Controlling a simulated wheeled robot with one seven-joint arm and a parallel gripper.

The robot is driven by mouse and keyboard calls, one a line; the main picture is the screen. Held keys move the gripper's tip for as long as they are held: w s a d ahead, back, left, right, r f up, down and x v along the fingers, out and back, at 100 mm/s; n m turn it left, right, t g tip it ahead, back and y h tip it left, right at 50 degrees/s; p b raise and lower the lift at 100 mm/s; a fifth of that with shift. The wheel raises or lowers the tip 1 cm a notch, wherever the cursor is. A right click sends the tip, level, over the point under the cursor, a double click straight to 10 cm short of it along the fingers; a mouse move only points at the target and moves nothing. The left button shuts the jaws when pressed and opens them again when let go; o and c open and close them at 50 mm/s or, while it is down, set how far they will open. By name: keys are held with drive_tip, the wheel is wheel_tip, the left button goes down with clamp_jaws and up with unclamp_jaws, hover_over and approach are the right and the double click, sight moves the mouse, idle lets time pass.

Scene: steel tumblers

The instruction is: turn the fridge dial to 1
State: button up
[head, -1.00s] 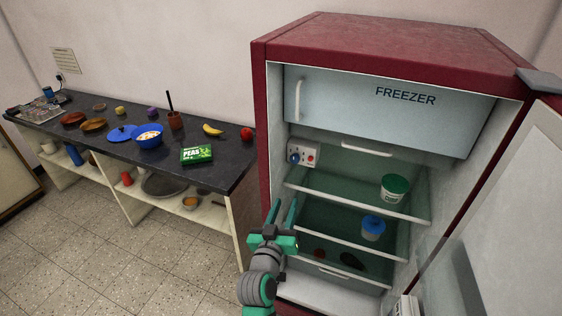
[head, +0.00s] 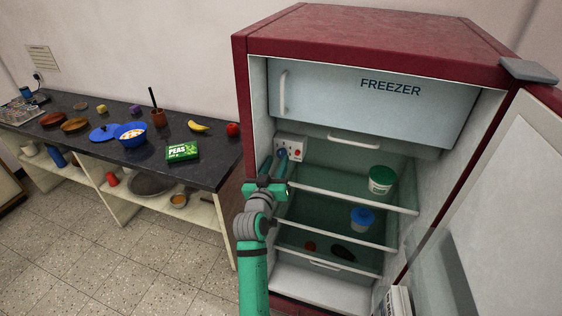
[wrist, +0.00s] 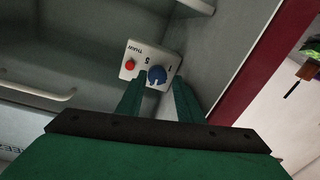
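The blue fridge dial (wrist: 157,74) sits on a white control panel (wrist: 142,54) on the fridge's inner left wall. The panel also carries a red button (wrist: 129,65) and the marks 1, 5 and THAW. The panel shows in the head view too (head: 298,144). My gripper (head: 276,159) reaches inside the open fridge at the panel. In the wrist view its two green fingers (wrist: 159,82) are apart, with the dial between their tips. I cannot tell whether they touch it or where its pointer stands.
The red fridge (head: 375,40) stands open, its door (head: 505,200) at the right. A freezer compartment (head: 350,105) is above. Shelves hold a green-lidded tub (head: 380,181) and a blue-lidded tub (head: 361,219). A dark counter (head: 205,172) with food and bowls is at left.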

drive_tip(key=shift+w+d, duration=0.45)
drive_tip(key=shift+w, duration=0.15)
